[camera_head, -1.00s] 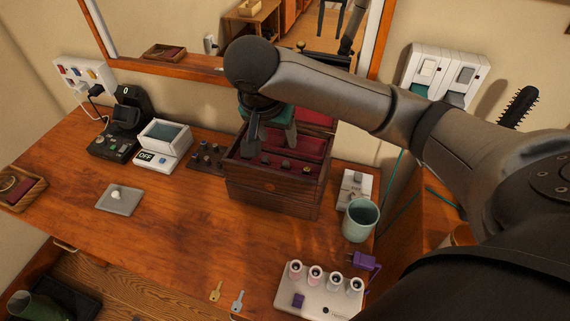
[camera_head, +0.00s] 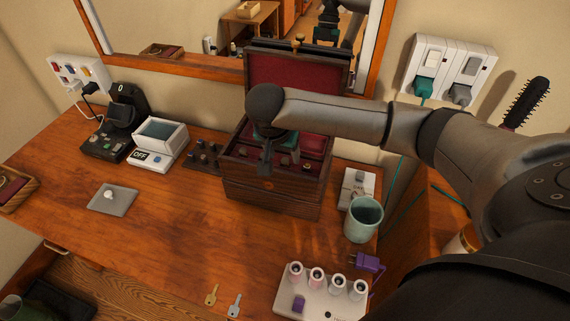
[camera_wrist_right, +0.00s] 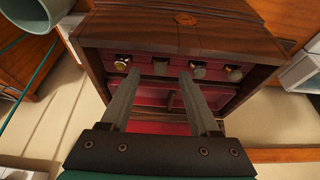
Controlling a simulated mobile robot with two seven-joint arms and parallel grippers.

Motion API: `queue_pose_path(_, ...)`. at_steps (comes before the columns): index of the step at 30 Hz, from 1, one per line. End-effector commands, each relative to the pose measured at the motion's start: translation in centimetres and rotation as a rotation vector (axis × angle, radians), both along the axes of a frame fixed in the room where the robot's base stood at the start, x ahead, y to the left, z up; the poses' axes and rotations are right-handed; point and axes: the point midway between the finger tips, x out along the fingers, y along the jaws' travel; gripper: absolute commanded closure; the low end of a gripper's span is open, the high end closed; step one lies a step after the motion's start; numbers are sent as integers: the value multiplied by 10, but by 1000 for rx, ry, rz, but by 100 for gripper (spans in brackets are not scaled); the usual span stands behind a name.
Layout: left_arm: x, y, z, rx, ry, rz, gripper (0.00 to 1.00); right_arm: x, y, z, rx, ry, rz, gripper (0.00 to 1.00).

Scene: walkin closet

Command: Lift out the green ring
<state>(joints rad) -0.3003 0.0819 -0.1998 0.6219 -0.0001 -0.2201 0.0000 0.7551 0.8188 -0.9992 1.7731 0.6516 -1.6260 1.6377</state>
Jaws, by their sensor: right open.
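The dark wooden jewelry box (camera_head: 270,196) stands open on the dresser, its red-lined lid (camera_head: 297,85) raised. Its front row holds several rings with small stones, also seen in the wrist view, where the box's wooden front (camera_wrist_right: 185,30) appears at the top. One ring (camera_wrist_right: 160,66) shows between my fingertips in the picture; another (camera_wrist_right: 198,70) is just beside one fingertip. The stones are too small to tell surely which is green. My right gripper (camera_wrist_right: 160,76) is open and empty, fingers pointing down over the box (camera_head: 266,168). My left gripper is out of view.
A green cup (camera_head: 363,219) and a white switch box (camera_head: 357,187) stand right of the jewelry box. A row of dark knobs (camera_head: 203,156) is close on its left. The mirror (camera_head: 180,45) rises behind.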

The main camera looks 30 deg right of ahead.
Motion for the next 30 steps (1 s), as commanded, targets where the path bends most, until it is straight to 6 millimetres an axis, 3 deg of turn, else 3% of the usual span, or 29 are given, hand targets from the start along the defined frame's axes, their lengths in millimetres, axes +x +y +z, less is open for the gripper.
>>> queue_pose_path(6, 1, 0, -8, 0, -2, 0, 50, 7, -8, -25, -1, 0, 1, 38)
queue_pose_path(14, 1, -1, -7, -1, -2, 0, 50, 7, -8, -26, 0, 0, 1, 39)
queue_pose_path(30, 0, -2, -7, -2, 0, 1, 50, 7, -8, -26, 0, 0, 1, 100)
